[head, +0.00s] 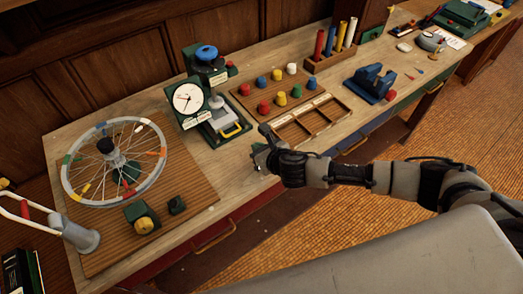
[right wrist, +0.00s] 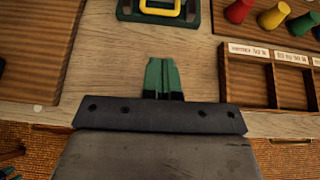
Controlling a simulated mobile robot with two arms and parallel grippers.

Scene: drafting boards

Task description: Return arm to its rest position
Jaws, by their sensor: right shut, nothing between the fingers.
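My right gripper (head: 262,153) reaches in from the right in the head view and hangs over the front part of the wooden workbench (head: 228,165). It is just left of the compartment tray (head: 315,121) and in front of the dial press (head: 208,98). In the right wrist view its green fingers (right wrist: 162,77) are together, with nothing between them. Bare bench top shows around the fingertips. My left gripper does not show in the head view.
A spoked wheel (head: 114,165) stands on a ribbed board (head: 170,185) at the left. Coloured pegs (head: 280,91) sit on a wooden board behind the tray. A blue clamp-like block (head: 372,83) is right of the tray. Open floor (head: 470,130) lies at right.

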